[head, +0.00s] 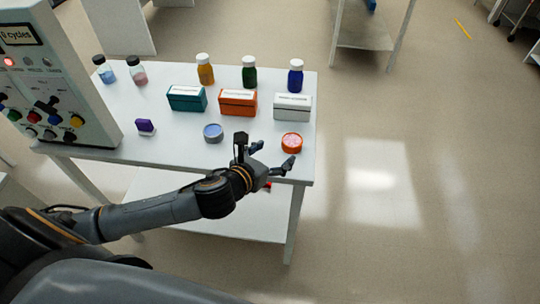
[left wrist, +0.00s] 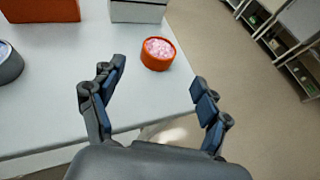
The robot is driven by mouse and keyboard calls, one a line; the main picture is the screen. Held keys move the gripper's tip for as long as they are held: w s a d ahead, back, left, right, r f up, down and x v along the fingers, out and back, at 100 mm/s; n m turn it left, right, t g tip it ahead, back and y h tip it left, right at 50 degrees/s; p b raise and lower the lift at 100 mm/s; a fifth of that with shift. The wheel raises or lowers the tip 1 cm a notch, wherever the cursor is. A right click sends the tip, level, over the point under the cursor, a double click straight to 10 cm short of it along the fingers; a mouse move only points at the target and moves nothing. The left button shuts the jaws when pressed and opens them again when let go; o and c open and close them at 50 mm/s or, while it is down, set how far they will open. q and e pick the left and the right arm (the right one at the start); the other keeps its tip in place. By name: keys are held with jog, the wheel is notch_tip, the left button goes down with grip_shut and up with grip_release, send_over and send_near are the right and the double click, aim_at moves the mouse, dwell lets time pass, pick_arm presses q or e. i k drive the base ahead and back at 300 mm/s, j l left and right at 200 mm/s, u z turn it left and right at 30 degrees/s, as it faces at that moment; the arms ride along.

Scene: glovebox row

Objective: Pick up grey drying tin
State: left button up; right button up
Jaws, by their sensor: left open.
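The grey drying tin (head: 213,132) is a small round tin with a blue-grey inside, standing on the white table left of my left gripper. It also shows, cut off, at the left edge of the left wrist view (left wrist: 8,64). An orange round tin (head: 291,143) with pink-white contents stands near the table's right edge; in the left wrist view (left wrist: 158,53) it lies ahead of the space between my fingers. My left gripper (head: 275,158) is open and empty, near the table's front edge and closer to the orange tin. My right gripper is not in view.
Teal (head: 187,98), orange (head: 238,102) and light grey (head: 292,107) boxes stand behind the tins, with several bottles behind them. A purple item (head: 146,127) is left of the grey tin. A control panel (head: 55,85) stands at the left. Floor is open to the right.

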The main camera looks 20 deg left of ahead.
aim_at(214, 133)
jog(key=u, duration=1.2)
